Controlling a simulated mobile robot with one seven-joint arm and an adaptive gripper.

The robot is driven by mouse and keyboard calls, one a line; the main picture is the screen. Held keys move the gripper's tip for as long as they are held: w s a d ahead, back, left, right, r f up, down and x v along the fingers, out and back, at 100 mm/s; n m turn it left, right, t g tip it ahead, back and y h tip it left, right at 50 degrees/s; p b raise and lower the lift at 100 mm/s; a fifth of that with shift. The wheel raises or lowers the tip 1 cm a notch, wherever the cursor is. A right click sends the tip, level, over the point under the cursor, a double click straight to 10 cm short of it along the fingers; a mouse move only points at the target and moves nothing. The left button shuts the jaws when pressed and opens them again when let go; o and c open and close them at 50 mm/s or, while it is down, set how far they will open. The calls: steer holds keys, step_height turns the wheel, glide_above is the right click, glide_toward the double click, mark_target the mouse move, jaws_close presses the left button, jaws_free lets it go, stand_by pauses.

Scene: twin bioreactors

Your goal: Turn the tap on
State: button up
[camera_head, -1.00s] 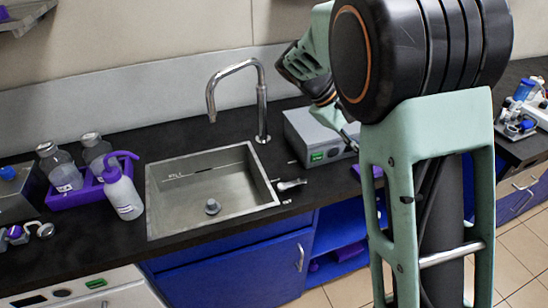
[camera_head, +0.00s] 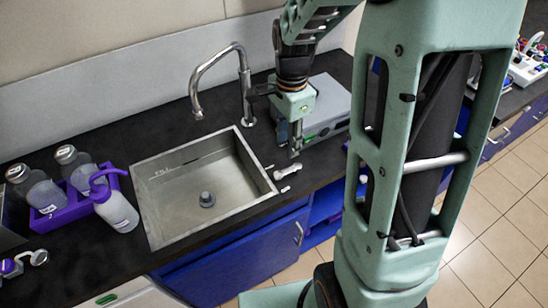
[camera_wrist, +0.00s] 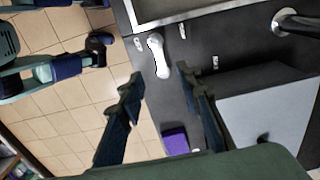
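The tap is a curved metal spout (camera_head: 222,62) standing behind the sink (camera_head: 140,200). A small pale lever handle (camera_head: 286,173) lies on the dark counter just right of the sink; it also shows in the wrist view (camera_wrist: 157,55), with small labels beside it. My gripper (camera_head: 290,145) points down over the counter, behind and above the lever, near the grey box. In the wrist view my gripper (camera_wrist: 160,76) has its fingers spread with nothing between them, and the lever lies just beyond the fingertips. I cannot tell the exact height gap.
A grey box (camera_head: 328,92) stands right beside my gripper. Bottles in a purple rack (camera_head: 58,222) and a wash bottle (camera_head: 116,212) stand left of the sink. A purple object (camera_wrist: 174,140) shows in the wrist view. The counter's front edge is close to the lever.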

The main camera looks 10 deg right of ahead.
mark_target(287, 171)
step_height(287, 171, down, 11)
steer(key=shift+r, duration=0.1)
stand_by(0.3)
jaws_close()
stand_by(0.4)
